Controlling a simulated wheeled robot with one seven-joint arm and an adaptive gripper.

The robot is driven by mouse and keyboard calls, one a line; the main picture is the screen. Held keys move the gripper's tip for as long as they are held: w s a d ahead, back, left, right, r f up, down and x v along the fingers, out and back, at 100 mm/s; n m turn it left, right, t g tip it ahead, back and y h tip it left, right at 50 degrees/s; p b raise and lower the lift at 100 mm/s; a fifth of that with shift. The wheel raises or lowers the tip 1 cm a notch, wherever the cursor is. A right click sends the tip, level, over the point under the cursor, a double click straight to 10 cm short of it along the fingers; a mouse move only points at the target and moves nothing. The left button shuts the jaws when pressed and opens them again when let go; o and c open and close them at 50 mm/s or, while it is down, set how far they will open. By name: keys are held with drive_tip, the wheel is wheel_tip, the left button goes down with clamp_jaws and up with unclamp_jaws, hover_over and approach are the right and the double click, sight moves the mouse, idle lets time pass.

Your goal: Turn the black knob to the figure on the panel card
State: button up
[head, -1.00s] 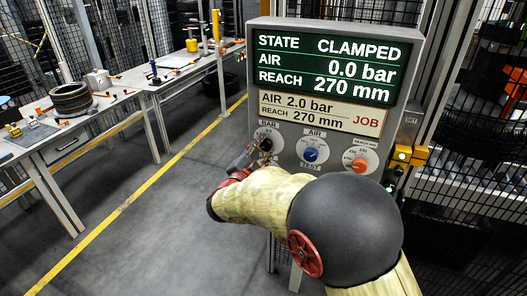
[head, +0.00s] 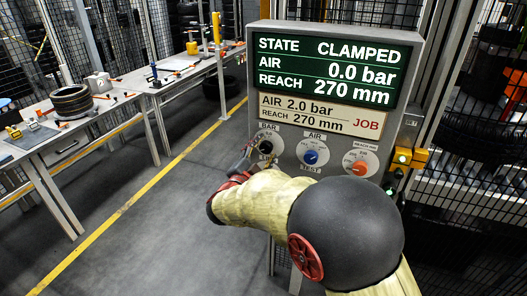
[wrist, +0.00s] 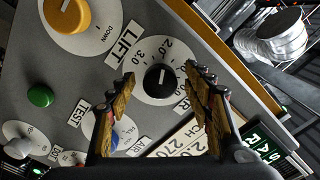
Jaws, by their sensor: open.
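The black knob (head: 265,147) sits on a white dial marked BAR at the left of the panel. In the wrist view the black knob (wrist: 159,78) lies between and beyond my fingertips, with 2.0 and 3.0 printed on its dial. Its white mark appears to point toward the 2.0 side. My gripper (wrist: 165,85) is open and empty, its fingers apart from the knob. In the head view my gripper (head: 243,168) is just below and left of the knob, partly hidden by my arm. The panel card (head: 319,115) reads AIR 2.0 bar, REACH 270 mm, JOB.
The screen (head: 326,70) reads CLAMPED, AIR 0.0 bar, REACH 270 mm. A blue knob (head: 311,154) and an orange knob (head: 360,169) are to the right. The wrist view shows a yellow LIFT knob (wrist: 68,12) and a green button (wrist: 40,96) close by.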

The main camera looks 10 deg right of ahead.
drive_tip(key=v, duration=1.2)
